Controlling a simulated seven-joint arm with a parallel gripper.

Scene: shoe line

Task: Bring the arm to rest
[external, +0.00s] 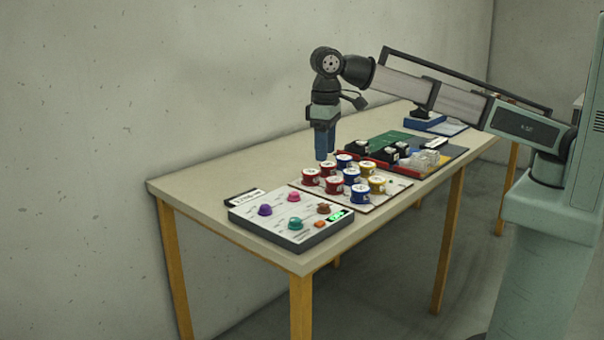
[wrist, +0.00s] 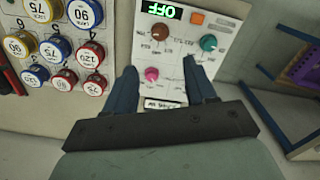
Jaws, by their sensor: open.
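My gripper (external: 321,146) hangs from the outstretched arm above the table (external: 180,180), pointing down near the group of round spools. In the wrist view my gripper (wrist: 163,88) has its two blue fingers apart with nothing held between them. Below and beyond the fingers is a white control panel (wrist: 180,60) with coloured knobs and a display reading OFF. The panel also shows at the table's near end in the external view (external: 255,222), where its display is lit green.
Several red, blue and yellow spools (wrist: 59,48) stand on a board (external: 384,198) beside the panel. Farther along are a sectioned coloured tray (external: 450,152) with black and clear items, and a blue item (external: 425,123). A wall (external: 150,80) runs behind the table.

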